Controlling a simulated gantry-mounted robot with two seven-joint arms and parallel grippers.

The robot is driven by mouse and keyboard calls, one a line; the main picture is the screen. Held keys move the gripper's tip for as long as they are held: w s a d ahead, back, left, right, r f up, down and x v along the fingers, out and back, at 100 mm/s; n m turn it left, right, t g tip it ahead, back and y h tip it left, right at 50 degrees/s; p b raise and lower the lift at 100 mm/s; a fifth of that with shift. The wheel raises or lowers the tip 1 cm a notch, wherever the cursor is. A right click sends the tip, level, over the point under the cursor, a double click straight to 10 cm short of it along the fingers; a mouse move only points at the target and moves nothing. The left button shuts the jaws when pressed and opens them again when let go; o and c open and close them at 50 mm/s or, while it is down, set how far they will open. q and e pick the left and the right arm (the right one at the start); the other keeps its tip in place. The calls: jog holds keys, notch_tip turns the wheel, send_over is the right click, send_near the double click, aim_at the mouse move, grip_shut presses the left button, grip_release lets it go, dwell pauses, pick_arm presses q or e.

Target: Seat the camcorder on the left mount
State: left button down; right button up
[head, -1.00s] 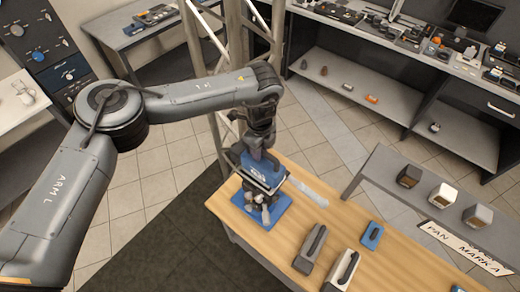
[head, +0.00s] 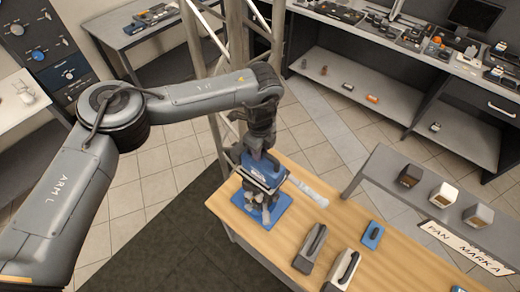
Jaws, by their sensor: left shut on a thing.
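My left gripper (head: 259,160) points down over the far left end of the wooden table. It is shut on a blue boxy body with white lettering, which I take to be the camcorder (head: 261,175). Below it a blue base plate (head: 281,207) with grey upright parts (head: 262,203) lies on the table, seemingly the left mount. The camcorder is right over these grey parts. I cannot tell whether it touches them or is fully down, as it hides their tops. My right gripper is not in view.
The wooden table (head: 400,270) also holds a dark grey case (head: 310,249), a pale case with a black handle (head: 342,271) and a small blue item (head: 372,235). A pale elongated thing (head: 309,190) shows beside the camcorder. A grey shelf (head: 395,168) with small boxes stands right.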

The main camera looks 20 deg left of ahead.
pick_arm(q)
jog(key=shift+f, duration=0.2)
dwell(0.5)
jog(key=c, duration=0.8)
grip_release()
jog(key=shift+c, duration=0.2)
jog(key=shift+f, duration=0.15)
